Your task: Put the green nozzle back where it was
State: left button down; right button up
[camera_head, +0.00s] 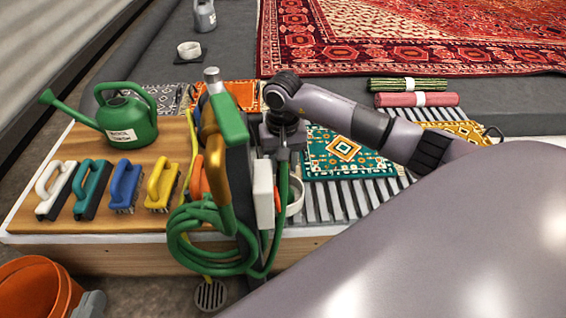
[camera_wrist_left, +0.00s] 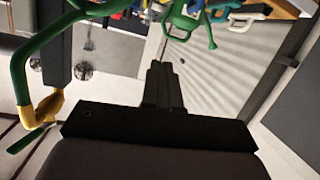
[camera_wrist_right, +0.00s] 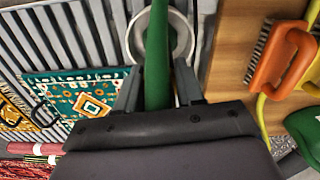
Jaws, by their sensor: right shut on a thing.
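My right gripper (camera_head: 283,150) points down at the edge of the slatted grating, its arm coming in from the right. It is shut on a green rod-shaped thing, seemingly the green nozzle (camera_head: 283,188), which also shows between the fingers in the right wrist view (camera_wrist_right: 157,55). The nozzle lines up with a white ring-shaped holder (camera_head: 295,198), also in the right wrist view (camera_wrist_right: 184,35); I cannot tell whether it is inside. My left gripper (camera_wrist_left: 165,85) shows in the left wrist view, fingers together and empty. I cannot make it out in the head view.
A hose stand with a coiled green hose (camera_head: 205,238) stands close in front. Brushes (camera_head: 125,185) and a green watering can (camera_head: 128,118) are on the wooden board at left. A teal patterned rug (camera_head: 348,155) lies on the grating. An orange bucket (camera_head: 35,290) is at lower left.

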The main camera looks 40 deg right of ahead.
jog(key=shift+f, duration=0.15)
jog(key=o, duration=1)
jog(key=shift+o, duration=0.2)
jog(key=shift+r, duration=0.4)
pick_arm(q)
jog(key=d+g+p, duration=0.1)
jog(key=p, duration=0.1)
jog(key=d+n+g+h+p, duration=0.1)
jog(key=d+p, duration=0.1)
jog(key=shift+w, duration=0.35)
pick_arm(e)
notch_tip(320, 180, up, 12)
jog(key=shift+f, duration=0.2)
pick_arm(q)
jog(key=shift+a, duration=0.1)
